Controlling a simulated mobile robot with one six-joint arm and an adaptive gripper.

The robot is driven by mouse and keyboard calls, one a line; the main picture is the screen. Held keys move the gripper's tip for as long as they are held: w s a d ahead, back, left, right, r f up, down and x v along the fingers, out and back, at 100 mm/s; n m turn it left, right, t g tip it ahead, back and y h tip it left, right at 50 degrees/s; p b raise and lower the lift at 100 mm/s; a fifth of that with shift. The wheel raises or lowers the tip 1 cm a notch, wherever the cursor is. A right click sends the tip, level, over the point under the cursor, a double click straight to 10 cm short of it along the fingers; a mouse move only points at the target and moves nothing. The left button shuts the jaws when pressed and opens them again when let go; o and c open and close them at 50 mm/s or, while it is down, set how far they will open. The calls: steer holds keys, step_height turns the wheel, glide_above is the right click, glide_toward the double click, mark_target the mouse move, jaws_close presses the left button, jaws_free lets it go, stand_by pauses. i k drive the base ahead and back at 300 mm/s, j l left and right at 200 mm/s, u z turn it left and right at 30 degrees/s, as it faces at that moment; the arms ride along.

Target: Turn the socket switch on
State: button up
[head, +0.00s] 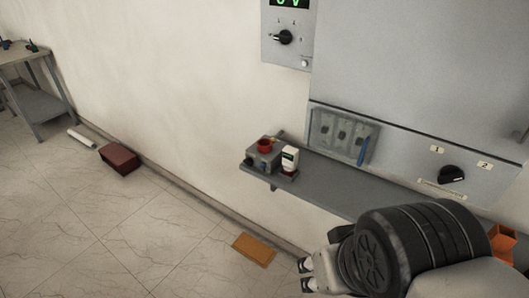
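Two black rotary knobs show in the head view, and I cannot tell which is the socket switch. One knob (452,174) is on the grey cabinet's lower panel at the right, below labels 1 and 2. The other knob (285,37) is on a wall box with a green display at the top. A clear-covered panel (343,136) with several small dark switches sits between them. My gripper (307,275) is at the bottom centre, well below and left of the lower knob. Its two fingertips stand apart with nothing visible between them. My arm hides part of the bench.
A narrow grey shelf (335,183) runs below the cabinet. It holds a grey box (264,158) with a red ring and a small white device (290,158). An orange box (503,241) is at the right.

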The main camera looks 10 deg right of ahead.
mark_target(249, 161)
steer(key=i+u, duration=0.2)
steer(key=i, duration=0.35)
steer(key=i+l+u, duration=0.15)
steer(key=i, duration=0.4)
